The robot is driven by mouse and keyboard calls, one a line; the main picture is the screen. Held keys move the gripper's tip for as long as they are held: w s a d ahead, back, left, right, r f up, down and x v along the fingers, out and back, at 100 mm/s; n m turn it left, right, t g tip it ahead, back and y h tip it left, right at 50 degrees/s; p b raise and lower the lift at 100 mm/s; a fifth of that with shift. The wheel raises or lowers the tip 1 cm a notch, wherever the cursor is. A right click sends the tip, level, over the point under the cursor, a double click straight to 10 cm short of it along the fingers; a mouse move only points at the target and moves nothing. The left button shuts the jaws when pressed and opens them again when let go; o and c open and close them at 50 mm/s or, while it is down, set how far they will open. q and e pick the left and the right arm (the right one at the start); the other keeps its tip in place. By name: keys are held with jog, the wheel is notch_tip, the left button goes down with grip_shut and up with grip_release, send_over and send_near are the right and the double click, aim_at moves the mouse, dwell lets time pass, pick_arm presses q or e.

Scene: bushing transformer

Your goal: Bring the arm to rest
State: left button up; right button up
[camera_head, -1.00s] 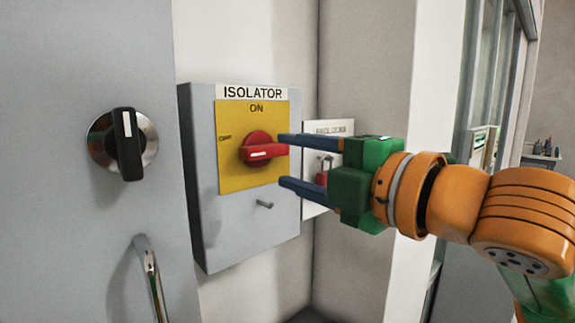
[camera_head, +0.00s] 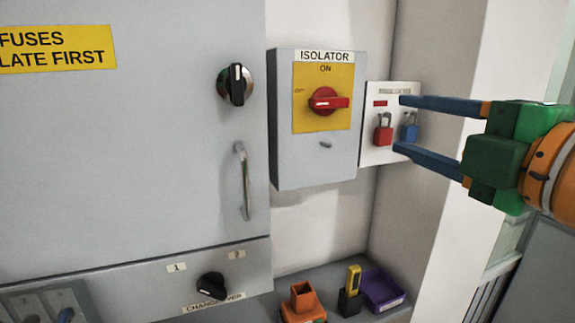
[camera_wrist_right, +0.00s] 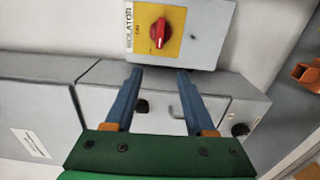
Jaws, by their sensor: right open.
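My right gripper (camera_head: 400,124) comes in from the right in the head view with its two blue fingers apart and nothing between them. Its fingertips overlap the white padlock board in the picture; I cannot tell how far in front they are. The grey isolator box (camera_head: 286,130) is to their left, apart from them. Its red handle (camera_head: 327,101) lies horizontal on a yellow plate marked ON at the top and OFF at the left. In the right wrist view the open fingers (camera_wrist_right: 160,72) point towards the isolator box, with its red handle (camera_wrist_right: 160,32) beyond them. My left gripper is out of view.
A red padlock (camera_head: 383,134) and a blue padlock (camera_head: 408,130) hang on the white board (camera_head: 376,155), partly behind the fingers. A large grey cabinet (camera_head: 120,150) with a black knob (camera_head: 237,85) fills the left. Below stand an orange holder (camera_head: 303,298) and a purple bin (camera_head: 384,288).

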jog(key=w+a+f+m+g, duration=0.2)
jog(key=w+f, duration=0.1)
jog(key=f, duration=0.4)
jog(key=w+a+f+m+g, duration=0.1)
jog(key=w+f, duration=0.1)
jog(key=f, duration=0.5)
notch_tip(320, 180, down, 22)
jog(key=s+a+m+g+h, duration=0.1)
jog(key=s+m+g+h, duration=0.1)
jog(key=m+g, duration=0.35)
jog(key=s+d+f+m+g+h, duration=0.25)
jog(key=s+f+m, duration=0.35)
jog(key=s+f, duration=0.4)
jog(key=s+d+f+m+g+h, duration=0.2)
jog(key=s+d+f+m+g, duration=0.3)
jog(key=s+f, duration=0.55)
notch_tip(320, 180, down, 16)
jog(key=s+t, duration=0.1)
jog(key=s, duration=0.2)
jog(key=s+d+f+g, duration=0.1)
jog(key=s+f, duration=0.8)
jog(key=s, duration=0.2)
jog(key=shift+s+f, duration=0.2)
jog(key=shift+s, duration=0.05)
